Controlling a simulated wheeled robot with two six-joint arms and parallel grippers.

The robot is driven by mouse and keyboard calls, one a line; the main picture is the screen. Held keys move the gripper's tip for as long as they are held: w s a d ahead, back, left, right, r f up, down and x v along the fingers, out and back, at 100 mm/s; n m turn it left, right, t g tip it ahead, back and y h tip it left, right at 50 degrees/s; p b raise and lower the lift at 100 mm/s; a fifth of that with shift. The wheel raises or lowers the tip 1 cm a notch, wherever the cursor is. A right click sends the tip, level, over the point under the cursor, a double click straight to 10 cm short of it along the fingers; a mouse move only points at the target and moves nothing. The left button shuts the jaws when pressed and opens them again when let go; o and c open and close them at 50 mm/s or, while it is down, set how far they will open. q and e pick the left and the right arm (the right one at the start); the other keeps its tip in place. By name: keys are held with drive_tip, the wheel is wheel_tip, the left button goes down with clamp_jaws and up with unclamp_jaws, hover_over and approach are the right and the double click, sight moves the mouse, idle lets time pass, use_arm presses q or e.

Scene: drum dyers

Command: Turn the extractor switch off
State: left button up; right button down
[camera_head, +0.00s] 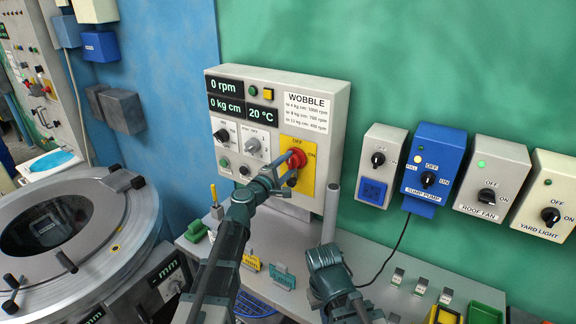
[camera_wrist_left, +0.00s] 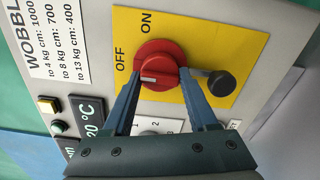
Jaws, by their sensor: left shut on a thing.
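A red rotary switch (camera_head: 297,158) sits on a yellow plate (camera_head: 307,181) marked OFF and ON, on the grey WOBBLE panel (camera_head: 338,96). In the left wrist view the red switch (camera_wrist_left: 157,66) has a white mark on its face and a dark ball-ended lever (camera_wrist_left: 221,83) beside it. I cannot tell clearly which label the mark points at. My left gripper (camera_head: 288,172) reaches the switch from the front left; in the wrist view its fingers (camera_wrist_left: 160,88) are shut on it from both sides. My right gripper's fingers are not visible. No label reading "extractor" is legible.
A grey box (camera_head: 385,144), the blue SUMP PUMP box (camera_head: 436,150), ROOF FAN box (camera_head: 494,168) and YARD LIGHT box (camera_head: 552,183) line the wall to the right. A round drum machine (camera_head: 118,262) stands at left. Small items lie on the grey bench (camera_head: 375,238) below.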

use_arm(q)
drive_tip(key=shift+n, duration=0.3)
drive_tip(key=o, duration=1.4)
drive_tip(key=shift+c, duration=0.2)
drive_tip(key=v, duration=1.4)
